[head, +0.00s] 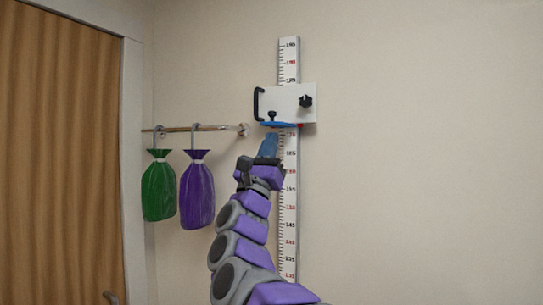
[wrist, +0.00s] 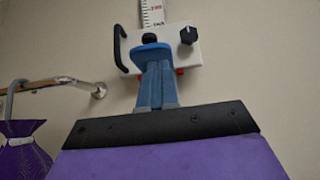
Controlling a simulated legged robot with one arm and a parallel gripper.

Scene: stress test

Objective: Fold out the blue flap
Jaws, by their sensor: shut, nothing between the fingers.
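A height-measuring rule (head: 288,215) runs up the wall, with a white sliding plate (head: 290,95) on it. The blue flap (head: 279,124) shows as a thin strip along the plate's lower edge. In the wrist view the flap (wrist: 150,47) shows at the lower part of the plate, partly hidden behind my fingers. My gripper (head: 270,138) has blue fingers, shut and empty, pointing up just below the flap. In the wrist view the gripper's fingertips (wrist: 154,64) overlap the flap; I cannot tell whether they touch it.
The plate carries a black handle (head: 258,104) at left and a black knob (head: 306,101) at right. A wall rail (head: 205,128) at left holds a green bag (head: 158,190) and a purple bag (head: 196,195). A wooden door (head: 60,150) is far left. The wall at right is clear.

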